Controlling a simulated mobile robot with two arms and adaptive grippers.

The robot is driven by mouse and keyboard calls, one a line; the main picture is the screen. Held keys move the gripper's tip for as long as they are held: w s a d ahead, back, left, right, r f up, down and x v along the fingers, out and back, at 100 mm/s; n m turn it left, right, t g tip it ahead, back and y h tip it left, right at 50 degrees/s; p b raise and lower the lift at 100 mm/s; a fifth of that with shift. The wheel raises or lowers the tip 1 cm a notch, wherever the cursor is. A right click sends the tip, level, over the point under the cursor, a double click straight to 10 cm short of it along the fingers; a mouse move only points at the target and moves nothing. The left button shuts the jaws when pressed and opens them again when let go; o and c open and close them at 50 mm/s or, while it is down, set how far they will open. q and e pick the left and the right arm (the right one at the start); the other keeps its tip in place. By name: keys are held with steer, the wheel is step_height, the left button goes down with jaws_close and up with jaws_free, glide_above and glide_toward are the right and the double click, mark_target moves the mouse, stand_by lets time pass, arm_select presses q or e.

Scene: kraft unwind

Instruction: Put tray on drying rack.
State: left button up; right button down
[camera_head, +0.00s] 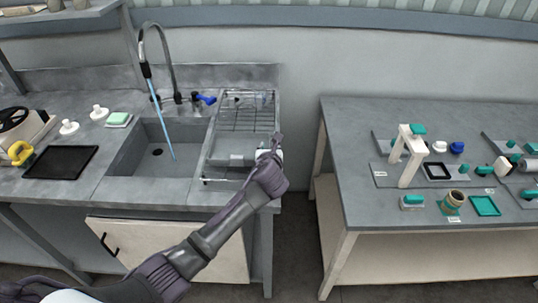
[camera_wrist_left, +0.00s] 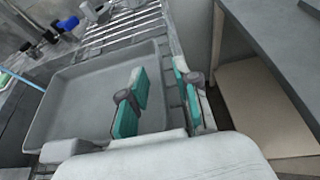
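A grey, shallow, empty tray (camera_wrist_left: 85,95) lies below my left gripper in the left wrist view. In the head view the tray (camera_head: 228,148) is on the right part of the sink counter, in front of the wire drying rack (camera_head: 250,112); my gripper and arm partly cover this area. The rack's bars (camera_wrist_left: 125,28) also show beyond the tray's far edge in the left wrist view. My left gripper (camera_wrist_left: 160,98) is open at the tray's right edge, with its teal-padded fingers apart, one over the tray's inside and one by its outer side. Contact cannot be told. My right gripper is not in view.
The sink (camera_head: 155,150) with its tall faucet (camera_head: 170,60) and blue stream is left of the tray. A black flat tray (camera_head: 61,162) lies further left. A floor gap separates the counter from a workbench (camera_head: 350,150) at right holding several small items.

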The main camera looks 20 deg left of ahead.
arm_select(q)
steer(key=v, duration=1.1)
steer(key=shift+s, duration=0.25)
stand_by(0.6)
